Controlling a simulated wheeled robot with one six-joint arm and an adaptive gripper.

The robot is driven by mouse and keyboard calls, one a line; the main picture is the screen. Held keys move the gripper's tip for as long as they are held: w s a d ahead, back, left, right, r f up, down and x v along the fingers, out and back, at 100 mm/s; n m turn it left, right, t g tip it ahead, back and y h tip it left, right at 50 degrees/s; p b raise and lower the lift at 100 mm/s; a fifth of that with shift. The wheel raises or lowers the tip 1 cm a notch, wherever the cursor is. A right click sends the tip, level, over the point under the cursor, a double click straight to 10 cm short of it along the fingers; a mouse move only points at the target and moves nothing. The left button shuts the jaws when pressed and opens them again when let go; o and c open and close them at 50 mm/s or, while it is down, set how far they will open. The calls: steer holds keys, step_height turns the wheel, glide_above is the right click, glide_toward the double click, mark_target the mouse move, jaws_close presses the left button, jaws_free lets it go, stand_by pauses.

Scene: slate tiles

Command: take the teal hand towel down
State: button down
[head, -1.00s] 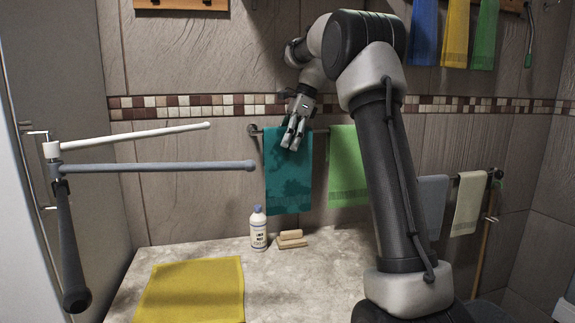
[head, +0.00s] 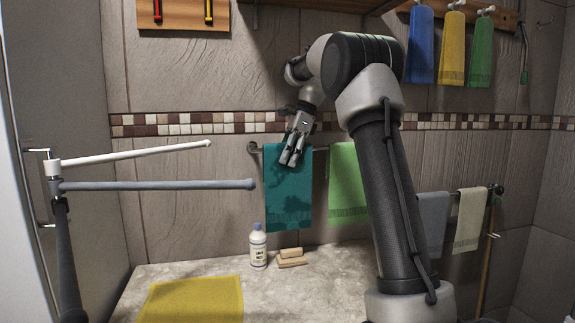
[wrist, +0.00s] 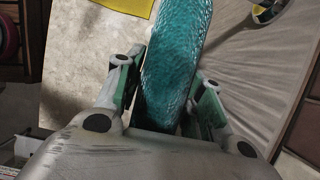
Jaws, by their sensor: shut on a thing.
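The teal hand towel (head: 287,200) hangs over the wall rail, to the left of a green towel, in the head view. My gripper (head: 291,158) is at the towel's upper part, pointing down, and is shut on it. In the wrist view the teal towel (wrist: 177,60) runs between the two fingers of my gripper (wrist: 168,95). The rail (head: 320,149) carries the towel; the stretch behind my gripper is hidden.
A light green towel (head: 346,180) hangs close by on the right. Below are a white bottle (head: 258,247), tan blocks (head: 291,258) and a yellow cloth (head: 192,300) on a stone counter (head: 335,275). A swing-arm rack (head: 160,185) juts out at left.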

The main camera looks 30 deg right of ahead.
step_height(320, 180, up, 12)
steer(key=shift+s+r, duration=0.15)
steer(key=shift+s, duration=0.1)
steer(key=s+a, duration=0.1)
steer(key=s, duration=0.7)
steer(key=s+a, duration=0.2)
steer(key=s, duration=0.7)
steer(key=shift+a, duration=0.3)
